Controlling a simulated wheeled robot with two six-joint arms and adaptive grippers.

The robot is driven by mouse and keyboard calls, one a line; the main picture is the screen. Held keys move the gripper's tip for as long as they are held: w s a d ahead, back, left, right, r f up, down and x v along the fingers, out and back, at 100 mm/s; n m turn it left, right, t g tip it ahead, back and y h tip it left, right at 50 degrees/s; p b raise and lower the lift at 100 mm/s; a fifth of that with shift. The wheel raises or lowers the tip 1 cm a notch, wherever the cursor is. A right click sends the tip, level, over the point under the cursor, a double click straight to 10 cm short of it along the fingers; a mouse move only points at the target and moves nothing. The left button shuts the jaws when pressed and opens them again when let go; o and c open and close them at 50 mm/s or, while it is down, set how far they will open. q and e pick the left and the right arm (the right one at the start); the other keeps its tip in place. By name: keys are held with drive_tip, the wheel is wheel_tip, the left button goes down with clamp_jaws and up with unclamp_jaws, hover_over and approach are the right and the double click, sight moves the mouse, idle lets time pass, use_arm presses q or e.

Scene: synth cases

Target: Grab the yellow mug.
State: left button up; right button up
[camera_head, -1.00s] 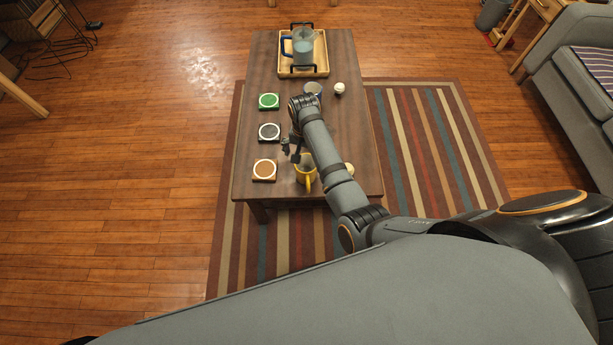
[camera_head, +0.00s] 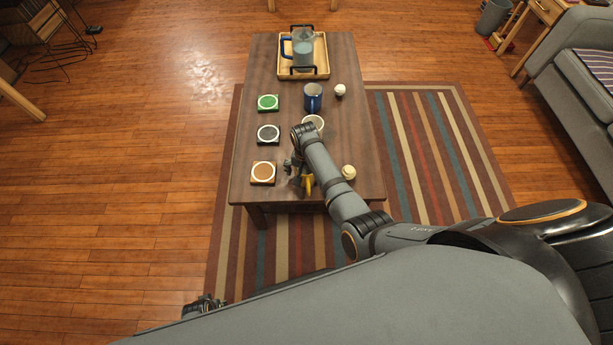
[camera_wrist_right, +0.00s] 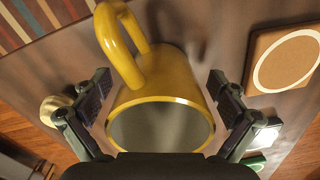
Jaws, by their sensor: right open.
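The yellow mug (camera_head: 309,186) stands near the front end of the wooden table, largely covered by my right gripper and wrist in the head view. In the right wrist view the yellow mug (camera_wrist_right: 178,75) fills the middle, its handle towards the top left and its grey inside facing the camera. My right gripper (camera_head: 298,168) is open. Its fingers (camera_wrist_right: 158,88) are on either side of the mug, and I cannot tell whether they touch it. A dark part of my left gripper (camera_head: 205,304) shows at the lower left of the head view, its fingers unclear.
Brown (camera_head: 263,173), black (camera_head: 268,134) and green (camera_head: 268,103) coasters line the table's left side. A white mug (camera_head: 313,123) and a blue mug (camera_head: 312,97) stand farther back. A cream round object (camera_head: 348,172) is right of my wrist. A tray (camera_head: 318,73) holds a pitcher (camera_head: 302,48).

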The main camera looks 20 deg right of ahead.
drive_tip(key=shift+c, duration=0.3)
drive_tip(key=c, duration=1.4)
drive_tip(key=shift+r, duration=0.15)
